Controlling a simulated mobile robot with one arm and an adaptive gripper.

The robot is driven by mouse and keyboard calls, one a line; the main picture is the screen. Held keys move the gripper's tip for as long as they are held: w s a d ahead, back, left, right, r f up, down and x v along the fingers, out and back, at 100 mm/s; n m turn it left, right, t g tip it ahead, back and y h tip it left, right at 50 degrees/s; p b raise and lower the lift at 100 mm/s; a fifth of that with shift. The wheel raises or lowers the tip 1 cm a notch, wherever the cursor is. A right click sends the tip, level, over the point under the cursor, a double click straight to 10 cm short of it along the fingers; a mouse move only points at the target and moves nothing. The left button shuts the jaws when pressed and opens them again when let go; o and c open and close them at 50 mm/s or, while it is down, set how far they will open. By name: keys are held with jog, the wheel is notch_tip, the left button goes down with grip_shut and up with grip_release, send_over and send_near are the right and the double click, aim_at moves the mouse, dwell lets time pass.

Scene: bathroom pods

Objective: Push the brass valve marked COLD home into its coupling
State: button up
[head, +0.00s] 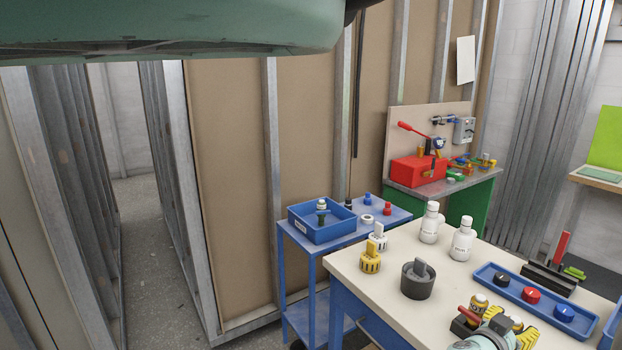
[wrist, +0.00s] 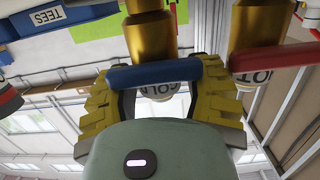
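The COLD valve (wrist: 152,36) is a brass cylinder with a blue lever and a white label, partly readable in the wrist view. The lever (wrist: 165,72) crosses in front of my fingers and hides part of the contact. My gripper (wrist: 160,66) has yellow-black fingers on both sides of the valve, their tips closed in against its body. In the head view my gripper (head: 512,325) is low at the right over the bench, with brass between the fingers. The coupling is not clearly visible, so how deep the valve sits cannot be told.
The HOT valve (wrist: 254,25), brass with a red lever (wrist: 275,59), stands close beside the COLD one. On the cream bench (head: 372,305) are a dark grey cup (head: 418,282), white bottles (head: 462,240) and a blue tray (head: 520,299). A blue cart (head: 283,232) stands behind.

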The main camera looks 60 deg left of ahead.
jog(key=c, duration=0.8)
jog(key=shift+r+p, duration=3.55)
jog(key=shift+p, duration=0.25)
